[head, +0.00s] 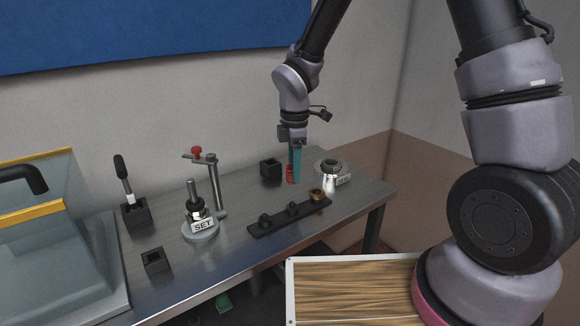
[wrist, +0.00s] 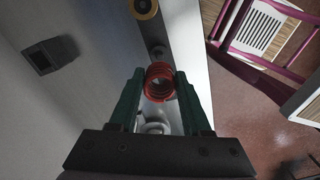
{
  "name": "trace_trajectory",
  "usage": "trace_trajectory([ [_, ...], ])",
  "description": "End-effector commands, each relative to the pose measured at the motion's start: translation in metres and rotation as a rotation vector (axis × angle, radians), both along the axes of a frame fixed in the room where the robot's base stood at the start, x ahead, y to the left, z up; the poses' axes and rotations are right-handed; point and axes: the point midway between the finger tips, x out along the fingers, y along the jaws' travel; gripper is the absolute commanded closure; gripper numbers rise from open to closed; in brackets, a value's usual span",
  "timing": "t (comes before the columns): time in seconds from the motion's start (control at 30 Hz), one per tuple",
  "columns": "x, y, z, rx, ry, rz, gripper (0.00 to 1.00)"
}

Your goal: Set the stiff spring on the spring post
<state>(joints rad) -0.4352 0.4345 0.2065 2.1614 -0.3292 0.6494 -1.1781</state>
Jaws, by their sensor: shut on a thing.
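My gripper (head: 293,170) is shut on a red coil spring (wrist: 160,82), held between its green fingertips. The spring also shows in the head view (head: 289,175), close above the back right of the bench. I cannot tell for certain which post is the spring post.
A black rack (head: 270,226) with short pegs lies along the bench front; a brass ring (head: 317,193) is at its right end. A post with a red knob (head: 196,150) rises beside the SET stand. A labelled round stand (head: 343,179), several black holders (head: 155,262) and a clear-sided cabinet (head: 60,215) are around.

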Motion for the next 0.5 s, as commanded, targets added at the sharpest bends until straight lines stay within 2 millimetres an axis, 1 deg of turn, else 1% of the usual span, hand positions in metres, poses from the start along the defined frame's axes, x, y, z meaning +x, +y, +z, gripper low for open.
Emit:
trace_trajectory([
  [0.27, 0.000, 0.000, -0.001, -0.001, 0.001, 0.001, 1.00],
  [0.37, 0.000, 0.000, -0.007, -0.001, 0.001, 0.000, 1.00],
  [0.5, 0.000, 0.000, -0.020, -0.002, 0.002, 0.001, 1.00],
])
